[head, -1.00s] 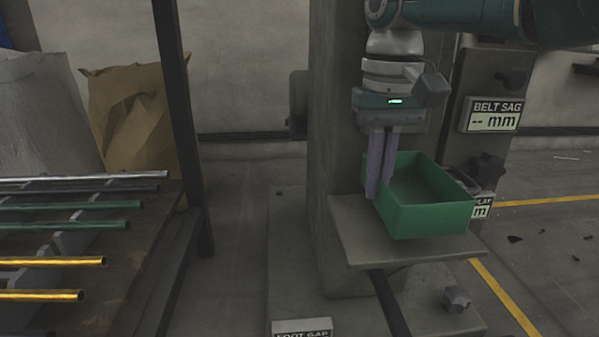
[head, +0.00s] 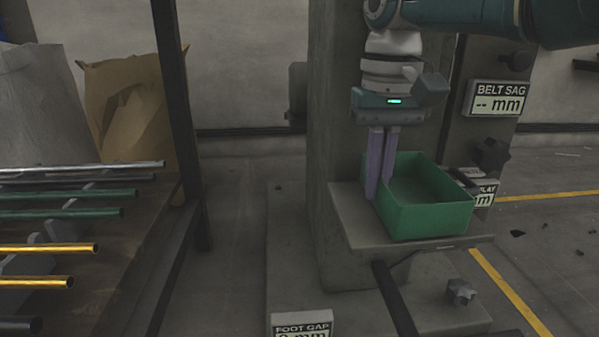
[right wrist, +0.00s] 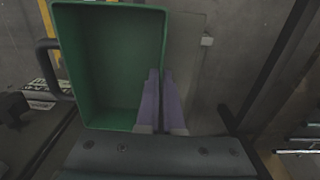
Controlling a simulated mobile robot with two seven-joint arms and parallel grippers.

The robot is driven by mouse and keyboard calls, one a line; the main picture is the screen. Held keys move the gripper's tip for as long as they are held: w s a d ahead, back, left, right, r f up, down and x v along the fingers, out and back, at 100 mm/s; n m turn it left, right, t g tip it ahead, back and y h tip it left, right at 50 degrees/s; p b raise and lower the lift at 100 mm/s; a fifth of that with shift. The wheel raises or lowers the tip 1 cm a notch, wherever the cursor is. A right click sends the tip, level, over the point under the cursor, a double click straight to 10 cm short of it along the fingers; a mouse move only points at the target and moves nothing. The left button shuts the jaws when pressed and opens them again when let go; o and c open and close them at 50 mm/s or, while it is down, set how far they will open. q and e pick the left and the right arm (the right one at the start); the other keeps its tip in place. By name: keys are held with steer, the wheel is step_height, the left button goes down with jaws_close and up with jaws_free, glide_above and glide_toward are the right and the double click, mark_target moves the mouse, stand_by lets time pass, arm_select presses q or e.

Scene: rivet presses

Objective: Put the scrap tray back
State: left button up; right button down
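The green scrap tray (head: 430,218) is an open, empty-looking box, upright at the small grey shelf (head: 365,232) on the press column. I cannot tell whether its base rests on the shelf or hangs slightly above. My right gripper (head: 379,196) points down at the tray's left wall, with its purple fingers close together. The right wrist view shows the fingers (right wrist: 162,75) on either side of the tray's (right wrist: 112,62) wall, one inside and one outside. They look shut on it. My left gripper is in neither view.
A concrete column (head: 340,110) stands behind the shelf. A BELT SAG display (head: 497,98) and dark knobs (head: 491,152) are close on the right. A rack with several pipes (head: 60,247) and paper bags (head: 135,105) stand left. Floor between rack and press is clear.

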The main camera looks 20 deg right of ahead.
steer(key=shift+f, duration=0.3)
steer(key=c, duration=1)
jaws_free()
step_height(320, 180, up, 10)
steer(key=p, duration=0.8)
steer(key=shift+p, duration=0.35)
